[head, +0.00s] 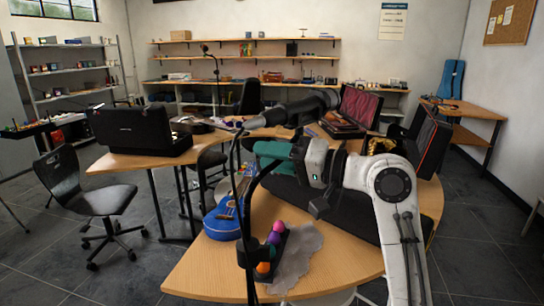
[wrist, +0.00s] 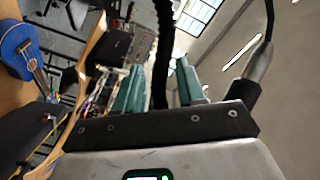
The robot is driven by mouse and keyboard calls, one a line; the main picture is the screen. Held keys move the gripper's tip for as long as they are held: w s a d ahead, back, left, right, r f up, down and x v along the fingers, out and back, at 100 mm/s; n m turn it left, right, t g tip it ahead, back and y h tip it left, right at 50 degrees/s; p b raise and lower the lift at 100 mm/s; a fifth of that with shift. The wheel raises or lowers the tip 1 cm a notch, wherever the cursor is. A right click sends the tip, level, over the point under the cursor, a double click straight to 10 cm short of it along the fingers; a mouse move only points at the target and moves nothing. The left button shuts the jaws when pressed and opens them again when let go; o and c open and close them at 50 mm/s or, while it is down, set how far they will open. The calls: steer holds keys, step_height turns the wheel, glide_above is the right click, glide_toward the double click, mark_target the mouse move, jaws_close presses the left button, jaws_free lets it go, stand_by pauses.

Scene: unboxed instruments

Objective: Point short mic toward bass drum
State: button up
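A black microphone-like body (head: 292,108) on a thin dark stand (head: 238,190) crosses the head view in front of my arm. My gripper (head: 274,151) has teal fingers and is just below and behind it in that view. In the wrist view, a ribbed black gooseneck (wrist: 162,50) runs between the two fingers (wrist: 160,88). The fingers stand apart, with slim gaps beside the gooseneck, so they look open around it. A grey tapered end with a cable (wrist: 256,68) shows right of the fingers; I cannot tell whether it belongs to the short mic. I cannot make out a bass drum.
A blue ukulele (head: 224,217), coloured shakers (head: 272,245) and a grey cloth (head: 299,255) lie on the wooden table (head: 205,270). A long dark case (head: 340,208) lies beneath my arm. Open black cases (head: 130,128) stand further back. A black chair (head: 82,192) is at left.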

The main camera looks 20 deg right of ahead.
jaws_close()
stand_by(0.3)
steer(key=shift+s+d+m+h+p, duration=0.1)
steer(key=shift+s+m+h+p, duration=0.05)
steer(key=shift+m+h+p, duration=0.2)
